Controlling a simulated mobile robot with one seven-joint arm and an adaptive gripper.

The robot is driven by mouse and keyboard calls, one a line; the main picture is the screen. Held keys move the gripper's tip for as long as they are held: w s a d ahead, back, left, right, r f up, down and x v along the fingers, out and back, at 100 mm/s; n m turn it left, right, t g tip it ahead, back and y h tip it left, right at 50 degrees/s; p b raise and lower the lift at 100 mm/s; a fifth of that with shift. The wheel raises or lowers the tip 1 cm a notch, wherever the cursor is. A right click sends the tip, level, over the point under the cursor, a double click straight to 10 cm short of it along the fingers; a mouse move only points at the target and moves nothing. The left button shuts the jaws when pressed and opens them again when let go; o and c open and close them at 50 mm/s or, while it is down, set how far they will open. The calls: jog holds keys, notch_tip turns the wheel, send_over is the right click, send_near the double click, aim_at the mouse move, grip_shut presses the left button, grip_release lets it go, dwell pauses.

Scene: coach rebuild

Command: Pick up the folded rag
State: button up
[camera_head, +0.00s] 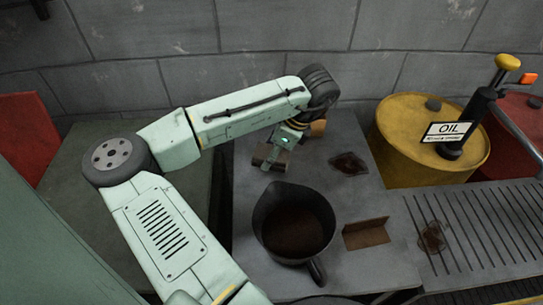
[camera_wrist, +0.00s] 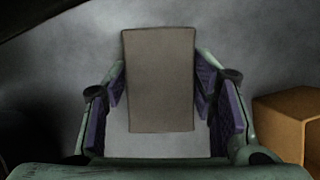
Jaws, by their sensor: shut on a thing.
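The folded rag (camera_wrist: 160,80) is a flat grey-brown rectangle in the wrist view. It lies between the two purple-padded fingers of my gripper (camera_wrist: 163,105), which is shut on it. The rag's far end sticks out past the fingertips. In the head view my gripper (camera_head: 270,160) points down over the left back of the grey worktop. There the rag is small and mostly hidden by the fingers. I cannot tell whether it touches the worktop.
A tan block (camera_wrist: 288,122) stands right of my gripper, also in the head view (camera_head: 318,127). A dark jug (camera_head: 293,222) with brown contents stands in front. A dark patch (camera_head: 349,163), a brown angled piece (camera_head: 366,233), a slatted grate (camera_head: 480,225) and a yellow oil drum (camera_head: 395,135) are rightward.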

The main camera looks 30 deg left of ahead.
jog(key=shift+s+f, duration=0.25)
jog(key=shift+f, duration=0.05)
jog(key=shift+c, duration=0.8)
notch_tip(320, 180, up, 11)
jog(key=shift+w+f+b, duration=0.1)
jog(key=shift+w+b, duration=0.05)
jog(key=shift+b, duration=0.5)
jog(key=o, duration=0.5)
jog(key=c, duration=0.4)
